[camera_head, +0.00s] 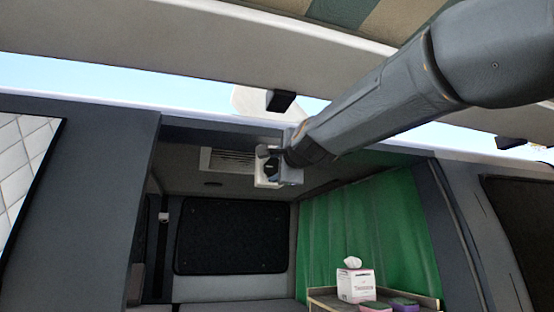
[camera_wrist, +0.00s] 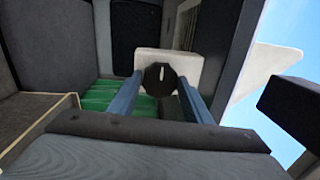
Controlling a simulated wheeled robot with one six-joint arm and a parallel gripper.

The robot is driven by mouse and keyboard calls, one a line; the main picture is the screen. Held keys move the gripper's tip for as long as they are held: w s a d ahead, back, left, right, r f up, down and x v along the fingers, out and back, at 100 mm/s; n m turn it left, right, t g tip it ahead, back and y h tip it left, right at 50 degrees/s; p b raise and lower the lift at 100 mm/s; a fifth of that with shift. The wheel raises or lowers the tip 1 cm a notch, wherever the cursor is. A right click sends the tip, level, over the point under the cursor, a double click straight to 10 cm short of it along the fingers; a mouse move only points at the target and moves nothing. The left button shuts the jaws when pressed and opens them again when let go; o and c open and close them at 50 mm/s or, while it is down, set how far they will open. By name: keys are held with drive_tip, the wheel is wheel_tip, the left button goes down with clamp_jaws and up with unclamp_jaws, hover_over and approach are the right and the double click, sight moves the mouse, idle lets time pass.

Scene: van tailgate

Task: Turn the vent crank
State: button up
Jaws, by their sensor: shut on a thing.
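The vent crank shows in the wrist view as a dark round knob (camera_wrist: 160,77) with a pale mark on its face. It sits in front of a light grey housing (camera_wrist: 180,61). My gripper (camera_wrist: 159,85) has one blue finger on each side of the knob and is shut on it. In the head view my arm reaches in from the upper right to the pale housing (camera_head: 292,174) under the roof opening. My gripper (camera_head: 270,160) is small there, and its contact with the crank is hard to make out.
A slatted vent (camera_head: 226,161) lies left of the housing. A green curtain (camera_head: 370,232) hangs below right, behind a shelf with a tissue box (camera_head: 356,284). The raised tailgate (camera_head: 190,45) spans overhead. A dark block (camera_wrist: 297,108) is close at the right in the wrist view.

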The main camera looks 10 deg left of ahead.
drive_tip(key=shift+s+r+m, duration=0.15)
drive_tip(key=shift+r+m, duration=0.25)
drive_tip(key=shift+r, duration=0.15)
drive_tip(key=o, duration=1.1)
drive_tip(key=shift+c, duration=0.2)
drive_tip(key=shift+f, duration=0.3)
drive_tip(key=v, duration=0.8)
drive_tip(key=shift+a+r+p, duration=0.15)
drive_tip(key=shift+a+p, duration=0.1)
drive_tip(key=shift+p, duration=0.2)
